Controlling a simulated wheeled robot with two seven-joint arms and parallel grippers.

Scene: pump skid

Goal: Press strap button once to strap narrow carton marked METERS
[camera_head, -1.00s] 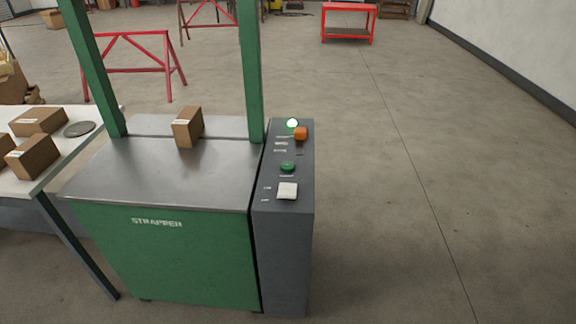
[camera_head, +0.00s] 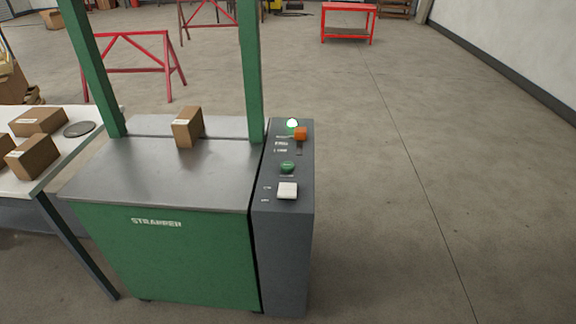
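A green strapper (camera_head: 165,255) with a bare metal top stands in the middle left, two green posts rising from it. A narrow brown carton (camera_head: 187,128) stands upright on the metal top between the posts; its marking is too small to read. To the right is a dark control box (camera_head: 284,235). On its top are a lit white-green lamp (camera_head: 292,124), an orange switch (camera_head: 300,134), a round green button (camera_head: 287,167) and a square white button (camera_head: 287,191). The labels beside them are not legible. Neither of my grippers is in view.
A white table (camera_head: 75,150) at the left bears several cartons (camera_head: 33,157) and a grey disc (camera_head: 79,129). Red trestles (camera_head: 135,70) and a red cart (camera_head: 348,23) stand behind. The floor right of the control box is clear.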

